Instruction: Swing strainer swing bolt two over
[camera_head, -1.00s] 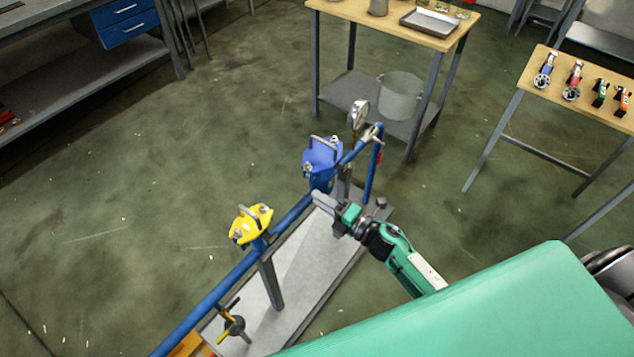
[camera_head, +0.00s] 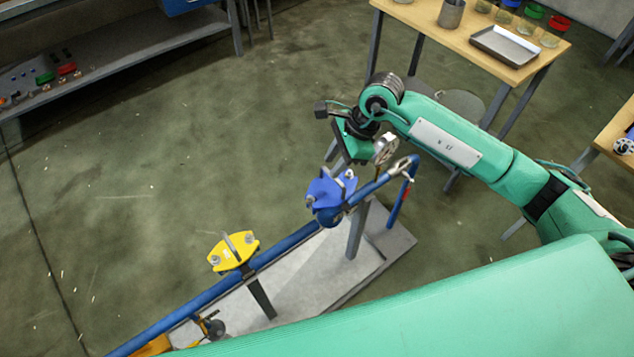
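A blue lidded housing (camera_head: 328,192) sits on a blue pipe, with a grey handle and small grey bolts at its edge. A yellow lidded housing (camera_head: 234,252) with a grey bar and bolts sits further left along the pipe. I cannot tell which is the strainer or which bolt is bolt two. My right gripper (camera_head: 340,158) hangs just above and behind the blue housing, beside the pressure gauge (camera_head: 385,149). Its fingers are partly hidden by its own body, and I cannot see whether they are open. My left gripper is not in view.
The pipe (camera_head: 180,313) runs above a grey base plate (camera_head: 310,275). A wooden table (camera_head: 425,12) with a metal tray (camera_head: 505,45) and jars stands behind. A shelf (camera_head: 100,75) is at the upper left. The floor to the left is clear.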

